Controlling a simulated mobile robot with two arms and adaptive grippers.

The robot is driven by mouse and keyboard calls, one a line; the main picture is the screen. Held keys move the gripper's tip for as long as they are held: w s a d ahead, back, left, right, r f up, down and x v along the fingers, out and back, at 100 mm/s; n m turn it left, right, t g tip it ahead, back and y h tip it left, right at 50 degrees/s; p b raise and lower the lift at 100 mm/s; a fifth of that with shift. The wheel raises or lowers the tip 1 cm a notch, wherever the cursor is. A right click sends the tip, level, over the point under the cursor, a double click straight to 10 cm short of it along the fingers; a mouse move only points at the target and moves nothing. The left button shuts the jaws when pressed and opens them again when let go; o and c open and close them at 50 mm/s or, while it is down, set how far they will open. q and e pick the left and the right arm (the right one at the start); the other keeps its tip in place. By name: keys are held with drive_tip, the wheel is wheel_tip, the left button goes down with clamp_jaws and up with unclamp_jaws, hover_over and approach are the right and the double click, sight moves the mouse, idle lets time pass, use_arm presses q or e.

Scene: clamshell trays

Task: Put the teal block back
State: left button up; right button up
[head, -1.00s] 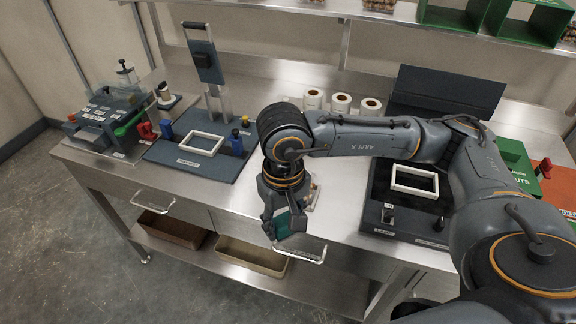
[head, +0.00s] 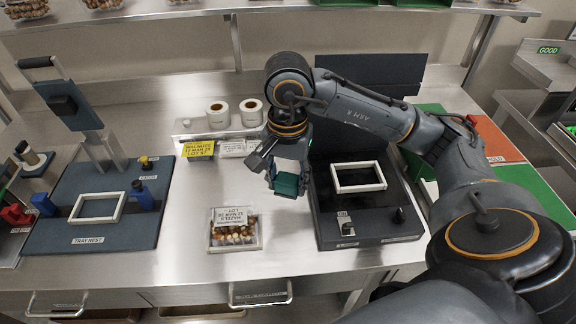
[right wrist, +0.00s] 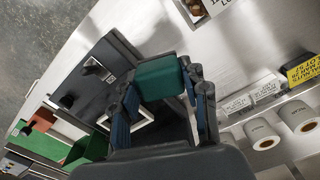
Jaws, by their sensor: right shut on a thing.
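The teal block (head: 286,184) is held in my right gripper (head: 284,176), above the steel bench. In the right wrist view the block (right wrist: 161,80) sits between the two fingers of the gripper (right wrist: 164,92), which are shut on it from both sides. In the head view the gripper partly covers the block. It hangs just left of the black machine and behind and to the right of a clear tray of nuts (head: 236,246). My left gripper is not in view.
The black machine (head: 330,233) with a white frame (head: 358,177) stands to the right. A blue tray-nest fixture (head: 60,240) is at left. A yellow label (head: 198,149), white labels and two paper rolls (head: 219,115) are behind. Bare bench lies between nest and tray.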

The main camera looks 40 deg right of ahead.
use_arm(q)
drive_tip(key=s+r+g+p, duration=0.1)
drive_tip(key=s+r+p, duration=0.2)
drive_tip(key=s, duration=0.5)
use_arm(e)
drive_tip(key=w+d+f, duration=0.1)
drive_tip(key=w+f, duration=0.2)
drive_tip(key=w+d+f+p, duration=0.1)
drive_tip(key=w+d+f, duration=0.1)
drive_tip(key=w+f, duration=0.1)
drive_tip(key=w+d+f, duration=0.2)
drive_tip(key=w, duration=0.3)
drive_tip(key=shift+w+d+f+p, duration=0.2)
drive_tip(key=shift+f+p, duration=0.15)
drive_tip(key=shift+f, duration=0.05)
drive_tip(key=shift+w+d+f, duration=0.2)
drive_tip(key=shift+w+f, duration=0.1)
drive_tip(key=shift+f, duration=0.2)
wheel_tip(320, 180, down, 2)
drive_tip(key=shift+f+p, duration=0.1)
drive_tip(key=shift+p, duration=0.95)
drive_tip(key=shift+f, duration=0.3)
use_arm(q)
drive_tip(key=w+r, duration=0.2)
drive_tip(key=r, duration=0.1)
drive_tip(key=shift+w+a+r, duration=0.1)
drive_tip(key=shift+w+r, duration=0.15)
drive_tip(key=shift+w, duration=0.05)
use_arm(e)
drive_tip(key=shift+f, duration=0.1)
